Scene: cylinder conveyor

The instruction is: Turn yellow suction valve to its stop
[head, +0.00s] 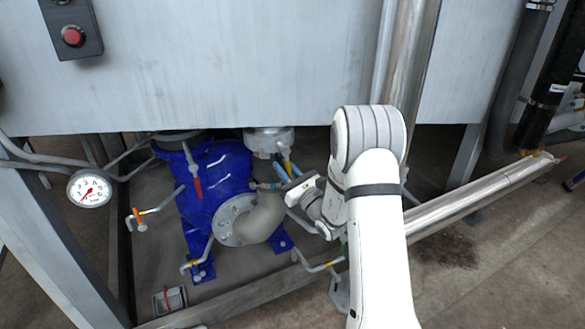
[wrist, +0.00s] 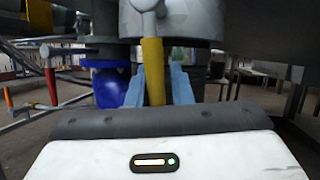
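The yellow valve handle (wrist: 153,70) hangs down from a grey metal valve body (wrist: 185,20) in the wrist view. It reaches between the two blue fingers of my gripper (wrist: 158,84). The fingers stand apart, one on each side of the handle, with a narrow gap showing on the right. Contact on the left is not clear. In the head view the handle shows as a small yellow piece (head: 287,165) beside a blue finger, below the silver flange (head: 269,141). My wrist and arm hide part of this area.
A blue pump (head: 213,180) with a grey curved pipe stands left of my gripper. A red handle (head: 192,172) and thin pipes with orange-marked valves are near it. A grey tank wall (head: 220,70) hangs above. A silver pipe (head: 480,195) runs along the right.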

